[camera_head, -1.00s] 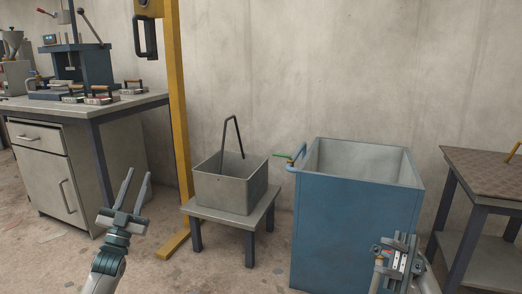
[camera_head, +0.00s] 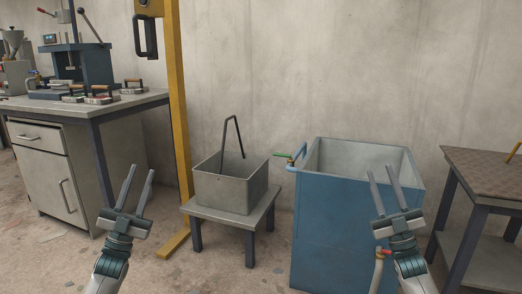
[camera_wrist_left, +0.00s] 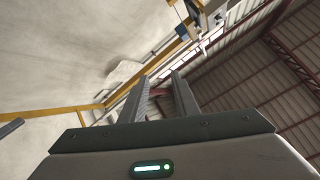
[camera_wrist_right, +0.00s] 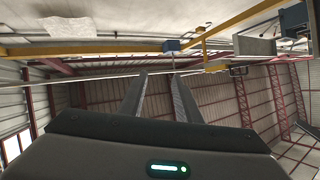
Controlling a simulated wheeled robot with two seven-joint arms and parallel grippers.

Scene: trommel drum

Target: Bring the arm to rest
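My left gripper (camera_head: 139,190) points upward at the lower left of the head view, in front of the workbench. Its two fingers are apart with nothing between them; they also show apart in the left wrist view (camera_wrist_left: 162,95). My right gripper (camera_head: 384,188) points upward at the lower right, in front of the blue tank (camera_head: 340,215). Its two fingers are apart and empty, and they show the same way in the right wrist view (camera_wrist_right: 157,98). Both wrist views look up at the wall and roof.
A grey bin (camera_head: 228,193) with a black handle stands on a low stool (camera_head: 200,210) in the middle. The workbench (camera_head: 130,104) with a blue press (camera_head: 85,65) is at left, beside a yellow post (camera_head: 177,120). A table (camera_head: 480,165) stands at right.

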